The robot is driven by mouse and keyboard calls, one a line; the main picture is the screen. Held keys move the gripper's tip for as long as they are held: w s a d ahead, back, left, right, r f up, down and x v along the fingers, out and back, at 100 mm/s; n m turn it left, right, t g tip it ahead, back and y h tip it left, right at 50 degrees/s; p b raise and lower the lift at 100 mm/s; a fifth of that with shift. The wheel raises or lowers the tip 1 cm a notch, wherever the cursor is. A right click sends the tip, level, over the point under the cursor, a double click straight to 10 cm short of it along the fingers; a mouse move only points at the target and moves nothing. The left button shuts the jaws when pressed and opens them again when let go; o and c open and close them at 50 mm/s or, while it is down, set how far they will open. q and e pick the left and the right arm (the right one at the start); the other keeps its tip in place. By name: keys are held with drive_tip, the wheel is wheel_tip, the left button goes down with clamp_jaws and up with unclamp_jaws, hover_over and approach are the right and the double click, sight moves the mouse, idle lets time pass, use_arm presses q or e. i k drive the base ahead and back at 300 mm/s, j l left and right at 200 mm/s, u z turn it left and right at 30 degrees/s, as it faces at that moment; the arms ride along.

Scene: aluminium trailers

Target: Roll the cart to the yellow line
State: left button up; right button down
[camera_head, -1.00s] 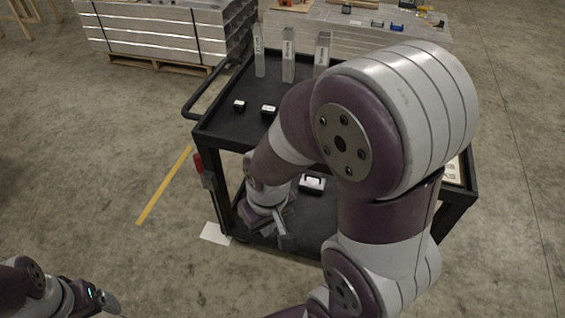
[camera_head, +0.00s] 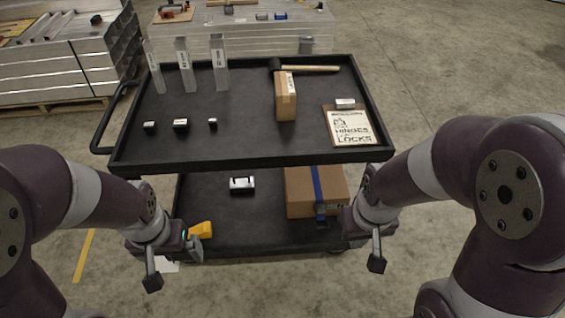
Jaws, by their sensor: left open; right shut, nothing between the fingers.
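The black two-shelf cart (camera_head: 240,150) stands in front of me, its push handle (camera_head: 112,118) at its left end. The yellow line (camera_head: 83,257) is a short stripe on the floor, left of the cart in the picture and partly hidden by my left arm. My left gripper (camera_head: 174,267) is open and empty at the cart's front left, near the lower shelf. My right gripper (camera_head: 366,250) is shut and empty at the front right. Neither holds the cart; I cannot tell whether either touches it.
The top shelf carries aluminium profiles (camera_head: 187,66), small dark blocks, a cardboard box (camera_head: 286,97), a hammer (camera_head: 308,68) and a clipboard (camera_head: 350,127). Below are a larger box (camera_head: 300,190) and a yellow object (camera_head: 201,230). Stacked aluminium (camera_head: 60,75) stands behind. Floor to the right is open.

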sight(295, 166)
drive_tip(key=i+j, duration=0.2)
drive_tip(key=j, duration=0.25)
drive_tip(key=i+j+z, duration=0.1)
drive_tip(key=j, duration=0.3)
drive_tip(key=i+j, duration=0.25)
drive_tip(key=j, duration=0.2)
drive_tip(key=i+j+z, duration=0.1)
drive_tip(key=j, duration=0.35)
drive_tip(key=i+j, duration=0.2)
drive_tip(key=j, duration=0.25)
drive_tip(key=i+j+z, duration=0.1)
drive_tip(key=j, duration=0.35)
drive_tip(key=i+j, duration=0.2)
drive_tip(key=j, duration=0.25)
drive_tip(key=i+j+z, duration=0.1)
drive_tip(key=j, duration=0.35)
drive_tip(key=i, duration=0.05)
